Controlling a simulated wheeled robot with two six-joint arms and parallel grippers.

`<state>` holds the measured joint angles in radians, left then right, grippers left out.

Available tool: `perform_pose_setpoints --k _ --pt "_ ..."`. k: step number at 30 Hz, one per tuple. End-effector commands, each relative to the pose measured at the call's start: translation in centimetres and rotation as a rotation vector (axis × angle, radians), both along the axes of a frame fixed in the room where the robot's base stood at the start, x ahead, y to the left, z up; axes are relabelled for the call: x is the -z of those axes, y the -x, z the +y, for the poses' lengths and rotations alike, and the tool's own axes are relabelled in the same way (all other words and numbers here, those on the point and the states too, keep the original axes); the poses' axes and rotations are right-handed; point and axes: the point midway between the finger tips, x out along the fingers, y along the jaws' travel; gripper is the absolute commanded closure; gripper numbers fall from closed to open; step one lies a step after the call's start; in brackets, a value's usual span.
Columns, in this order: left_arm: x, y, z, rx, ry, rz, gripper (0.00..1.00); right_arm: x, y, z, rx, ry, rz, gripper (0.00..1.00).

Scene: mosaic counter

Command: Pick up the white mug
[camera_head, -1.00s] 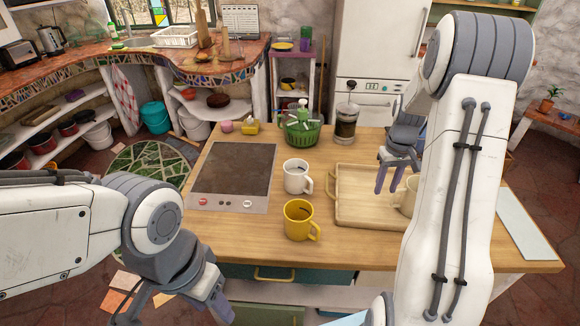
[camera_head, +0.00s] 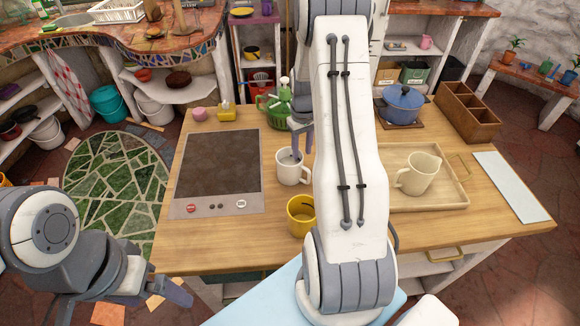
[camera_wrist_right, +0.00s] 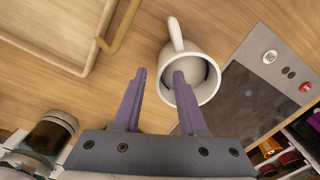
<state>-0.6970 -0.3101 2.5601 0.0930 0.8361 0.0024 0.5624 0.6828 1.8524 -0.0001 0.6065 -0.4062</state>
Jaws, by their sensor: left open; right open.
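The white mug (camera_head: 290,173) stands upright on the wooden counter beside the dark cooktop, its handle towards the right. It also shows in the right wrist view (camera_wrist_right: 207,85), with its handle pointing up in that picture. My right gripper (camera_head: 300,147) is open above the mug, its far parts hidden by my own arm. In the right wrist view my right gripper (camera_wrist_right: 160,75) has one finger over the mug's opening and the other outside its rim. I cannot tell how deep the fingers reach. My left gripper (camera_head: 170,298) is open and empty, low at the left, away from the counter.
A yellow mug (camera_head: 299,218) stands just in front of the white mug, partly behind my right arm. The cooktop (camera_head: 220,165) lies left. A green pitcher (camera_head: 277,108) and a blue pot (camera_head: 402,104) stand behind.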

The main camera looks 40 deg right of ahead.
Motion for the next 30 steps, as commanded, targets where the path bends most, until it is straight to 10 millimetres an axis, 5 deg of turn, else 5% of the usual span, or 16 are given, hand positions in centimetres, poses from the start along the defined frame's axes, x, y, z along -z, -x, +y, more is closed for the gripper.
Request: perform_pose_setpoints --k 12,21,24,30 --pt "-2.6 0.0 0.0 0.001 0.000 0.000 0.07 4.7 -0.1 0.1 -0.001 -0.001 0.003 0.59" --pt "-2.5 0.0 0.0 0.001 0.000 0.000 0.07 5.3 -0.1 0.0 0.000 0.000 -0.001 0.59" --pt "-2.5 0.0 0.0 0.001 0.000 0.000 0.07 5.3 -0.1 0.0 0.000 0.000 -0.001 0.97" --pt "-2.5 0.0 0.0 0.001 0.000 0.000 0.07 5.3 -0.1 0.0 0.000 0.000 0.000 1.00"
